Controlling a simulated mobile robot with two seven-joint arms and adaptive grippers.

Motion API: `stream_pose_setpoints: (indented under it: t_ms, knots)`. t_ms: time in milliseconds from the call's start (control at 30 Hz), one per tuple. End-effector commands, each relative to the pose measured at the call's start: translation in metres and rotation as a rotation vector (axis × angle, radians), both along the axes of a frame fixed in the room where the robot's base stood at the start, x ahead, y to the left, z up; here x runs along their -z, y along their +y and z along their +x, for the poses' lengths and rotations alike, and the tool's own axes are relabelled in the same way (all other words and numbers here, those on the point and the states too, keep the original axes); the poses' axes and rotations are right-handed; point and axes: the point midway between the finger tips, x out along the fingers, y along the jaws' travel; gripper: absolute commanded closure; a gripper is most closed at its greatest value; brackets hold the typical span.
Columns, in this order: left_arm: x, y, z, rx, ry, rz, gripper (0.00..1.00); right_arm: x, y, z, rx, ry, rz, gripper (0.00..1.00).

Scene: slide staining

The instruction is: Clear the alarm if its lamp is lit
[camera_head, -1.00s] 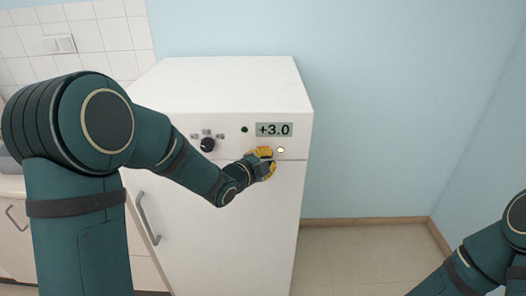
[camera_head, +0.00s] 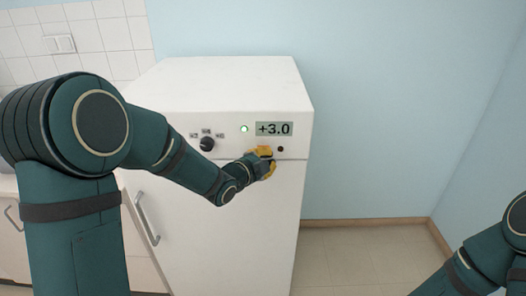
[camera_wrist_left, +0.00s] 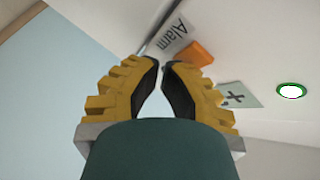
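The white appliance (camera_head: 240,95) has a front panel with a dark round knob, a display reading +3.0 (camera_head: 274,129) and a lit green-ringed lamp (camera_head: 244,129). A small round spot (camera_head: 280,149) below the display is dark. In the left wrist view, an "Alarm" label (camera_wrist_left: 174,36) sits beside an orange block (camera_wrist_left: 200,53), and the lit lamp (camera_wrist_left: 291,90) is at the right. My left gripper (camera_wrist_left: 161,63) has its yellow fingers with the tips together, nothing between them, close to the panel by the label. Contact cannot be told. My right gripper is out of view.
The dark knob (camera_head: 207,144) is left of my gripper. A door handle (camera_head: 147,218) is lower on the appliance front. A tiled wall and a cabinet (camera_head: 12,235) are at the left. Floor (camera_head: 360,255) is clear to the right.

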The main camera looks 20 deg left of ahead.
Motion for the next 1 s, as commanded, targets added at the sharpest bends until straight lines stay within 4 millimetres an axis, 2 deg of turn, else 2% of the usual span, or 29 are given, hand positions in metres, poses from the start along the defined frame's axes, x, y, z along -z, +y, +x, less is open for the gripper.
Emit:
stream_pose_setpoints:
  t_ms: [200,567,1000]
  knots:
    - [0.001,-0.003,-0.009,0.0,-0.001,-0.001,1.0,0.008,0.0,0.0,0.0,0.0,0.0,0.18]
    - [0.0,-0.004,-0.012,0.001,0.0,0.0,1.0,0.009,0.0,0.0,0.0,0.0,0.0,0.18]
    - [0.001,-0.014,-0.049,0.0,-0.001,-0.001,1.0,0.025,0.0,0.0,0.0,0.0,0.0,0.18]
